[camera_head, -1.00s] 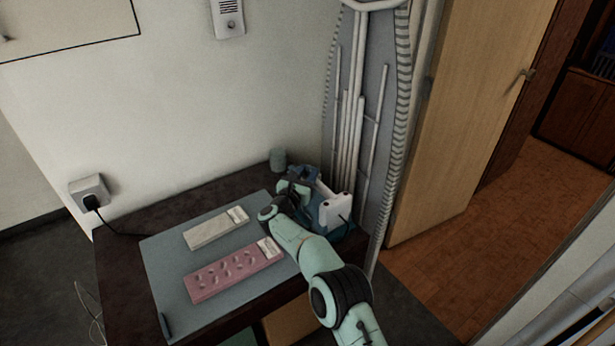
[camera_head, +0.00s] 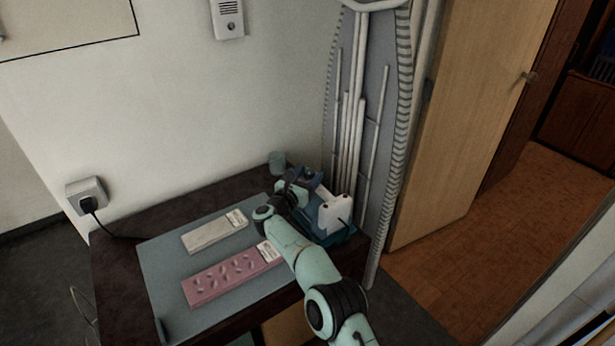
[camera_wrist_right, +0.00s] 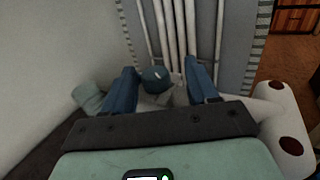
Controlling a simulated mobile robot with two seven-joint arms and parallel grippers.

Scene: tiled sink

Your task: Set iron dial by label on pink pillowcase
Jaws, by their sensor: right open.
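The pink folded pillowcase (camera_head: 228,278) lies on the grey-blue mat, with a white label (camera_head: 268,250) at its right end; the print is too small to read. The white and blue iron (camera_head: 336,215) stands at the table's right end, partly hidden by my right arm. My right gripper (camera_head: 307,179) is over the iron. In the right wrist view my gripper (camera_wrist_right: 162,84) is open, its blue fingers on either side of a round blue dial (camera_wrist_right: 155,78) with a small pale mark. I cannot tell whether they touch it. My left gripper is out of view.
A pale folded cloth (camera_head: 214,232) with its own label lies behind the pillowcase on the mat (camera_head: 165,265). A small grey-green cup (camera_head: 278,161) stands at the back. An upright ironing board (camera_head: 372,130) is close behind the iron. A plug (camera_head: 88,203) sits in the wall socket.

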